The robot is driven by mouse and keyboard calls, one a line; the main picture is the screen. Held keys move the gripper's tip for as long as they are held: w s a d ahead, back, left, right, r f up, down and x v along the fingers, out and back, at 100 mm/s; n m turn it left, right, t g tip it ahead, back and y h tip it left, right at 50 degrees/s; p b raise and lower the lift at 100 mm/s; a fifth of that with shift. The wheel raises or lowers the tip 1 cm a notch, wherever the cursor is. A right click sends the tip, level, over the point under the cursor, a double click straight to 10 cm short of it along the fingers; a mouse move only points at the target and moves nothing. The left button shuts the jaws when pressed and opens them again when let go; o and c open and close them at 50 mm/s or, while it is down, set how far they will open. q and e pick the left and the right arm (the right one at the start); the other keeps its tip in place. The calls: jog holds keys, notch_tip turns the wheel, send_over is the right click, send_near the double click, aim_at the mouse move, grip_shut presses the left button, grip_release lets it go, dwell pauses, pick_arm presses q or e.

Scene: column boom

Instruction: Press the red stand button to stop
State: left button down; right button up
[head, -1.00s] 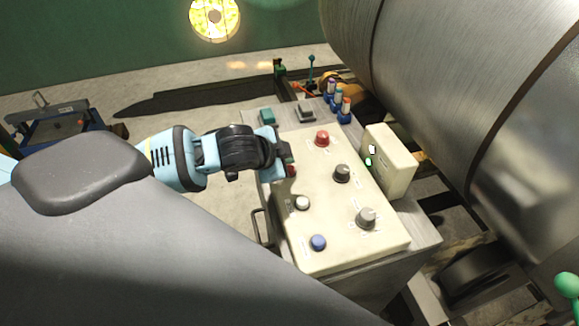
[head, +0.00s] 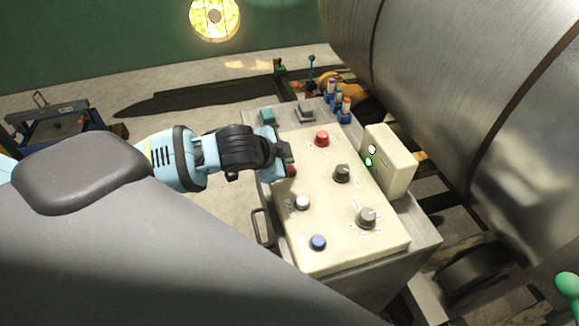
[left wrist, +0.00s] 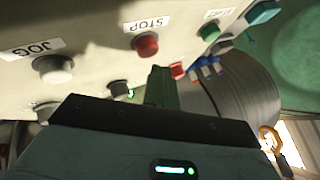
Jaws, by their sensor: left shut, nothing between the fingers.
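The red stop button (head: 291,171) sits on the left edge of the cream control panel (head: 325,262), partly beside my fingertips. In the left wrist view the red button (left wrist: 147,44) shows clearly under a label reading STOP. My left gripper (head: 286,158) is shut and empty, at the upper left of the panel, close to the stop button. My right gripper is not in view.
A big metal drum (head: 470,80) fills the right side.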

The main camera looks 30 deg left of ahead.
pick_arm(q)
jog(key=shift+f, duration=0.25)
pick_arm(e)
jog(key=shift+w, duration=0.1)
pick_arm(q)
jog(key=shift+f, duration=0.15)
